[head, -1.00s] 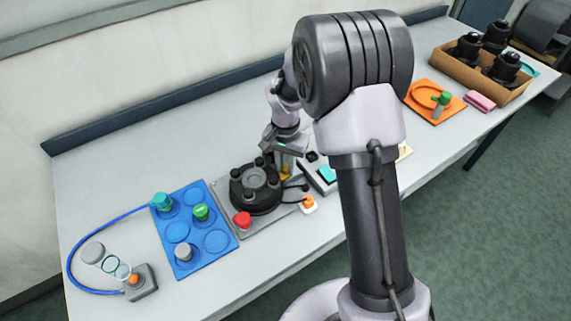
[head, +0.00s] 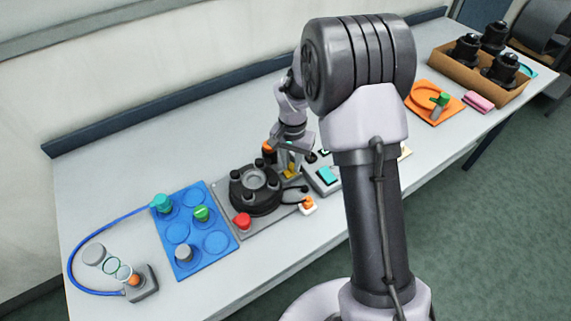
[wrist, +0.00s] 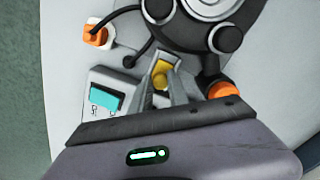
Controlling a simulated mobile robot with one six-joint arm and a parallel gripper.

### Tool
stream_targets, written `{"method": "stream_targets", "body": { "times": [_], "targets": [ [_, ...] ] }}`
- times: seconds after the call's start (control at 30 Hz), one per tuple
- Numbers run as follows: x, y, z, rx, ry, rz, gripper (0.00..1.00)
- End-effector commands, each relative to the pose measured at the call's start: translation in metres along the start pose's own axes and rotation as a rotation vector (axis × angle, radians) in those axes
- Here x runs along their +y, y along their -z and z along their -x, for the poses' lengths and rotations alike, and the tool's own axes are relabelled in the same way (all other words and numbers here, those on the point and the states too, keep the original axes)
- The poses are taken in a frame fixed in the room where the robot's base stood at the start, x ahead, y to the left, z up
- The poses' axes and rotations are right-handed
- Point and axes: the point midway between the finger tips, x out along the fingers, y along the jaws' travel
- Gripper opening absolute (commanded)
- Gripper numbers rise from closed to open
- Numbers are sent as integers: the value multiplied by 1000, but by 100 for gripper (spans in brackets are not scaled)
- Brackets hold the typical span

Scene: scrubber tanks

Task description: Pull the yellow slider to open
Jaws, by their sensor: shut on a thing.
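The yellow slider (wrist: 161,74) shows between my fingertips in the wrist view, beside the round black fixture (wrist: 205,22). My gripper (wrist: 163,76) is shut on the slider. In the head view the yellow slider (head: 291,169) is a small patch below my gripper (head: 291,163), to the right of the round black fixture (head: 256,188). The fingers hide part of the slider, and its track cannot be made out.
An orange knob (wrist: 222,90) is on the other side. A red button (head: 242,220), a white-and-orange connector (head: 308,205) and a blue tray (head: 197,262) are nearby.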

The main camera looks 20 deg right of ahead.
Motion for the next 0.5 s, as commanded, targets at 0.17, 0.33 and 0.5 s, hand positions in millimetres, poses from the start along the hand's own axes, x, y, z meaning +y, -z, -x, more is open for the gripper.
{"method": "stream_targets", "body": {
  "times": [0.17,0.33,0.5],
  "targets": [
    [4,7,1,2,0,1,0],
    [4,7,1,4,1,1,29],
    [4,6,0,2,0,0,31]
  ]
}}
